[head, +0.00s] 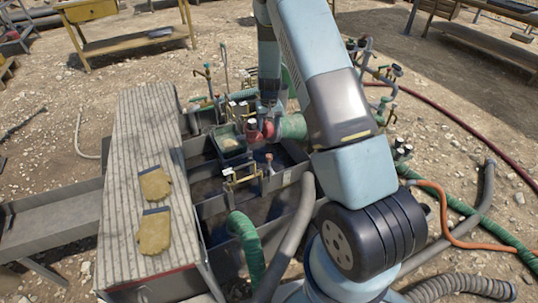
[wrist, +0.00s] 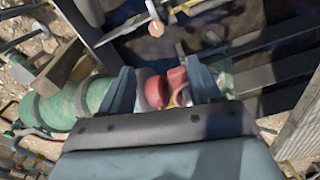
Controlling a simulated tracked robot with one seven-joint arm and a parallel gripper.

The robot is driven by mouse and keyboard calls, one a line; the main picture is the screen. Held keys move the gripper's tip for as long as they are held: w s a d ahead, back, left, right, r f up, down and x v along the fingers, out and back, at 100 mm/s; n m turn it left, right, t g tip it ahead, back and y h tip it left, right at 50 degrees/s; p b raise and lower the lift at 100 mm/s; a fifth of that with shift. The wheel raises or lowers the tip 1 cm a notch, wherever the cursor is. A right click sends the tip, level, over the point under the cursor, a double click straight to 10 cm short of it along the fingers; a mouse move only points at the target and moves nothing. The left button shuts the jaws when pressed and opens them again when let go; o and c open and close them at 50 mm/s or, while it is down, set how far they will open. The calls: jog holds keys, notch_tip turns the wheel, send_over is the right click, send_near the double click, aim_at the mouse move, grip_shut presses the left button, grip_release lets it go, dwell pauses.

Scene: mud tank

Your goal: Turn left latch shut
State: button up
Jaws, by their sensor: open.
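A red coupling (head: 256,132) sits at the end of a green hose (head: 293,126) over the far part of the mud tank (head: 217,205). In the wrist view the red coupling (wrist: 160,90) shows as two rounded red parts with a pale part between them. My gripper (wrist: 161,72) is open, with one finger on each side of the coupling. I cannot tell whether the fingers touch it. My arm reaches down to it and hides part of this spot in the head view. I cannot make out for certain which part is the left latch.
A small brass-coloured frame (head: 240,178) stands on the tank's dividers. A ribbed cover (head: 125,200) with two tan gloves (head: 155,230) lies at the left. Grey and green hoses cross the tank's near side. A yellow table (head: 125,45) stands behind on gravel.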

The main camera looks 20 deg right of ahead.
send_near(269, 155)
notch_tip(269, 155, down, 9)
jog(key=shift+w+a, duration=0.1)
dwell(0.6)
jog(key=shift+c, duration=0.4)
jog(key=c, duration=1)
jog(key=shift+o, duration=0.2)
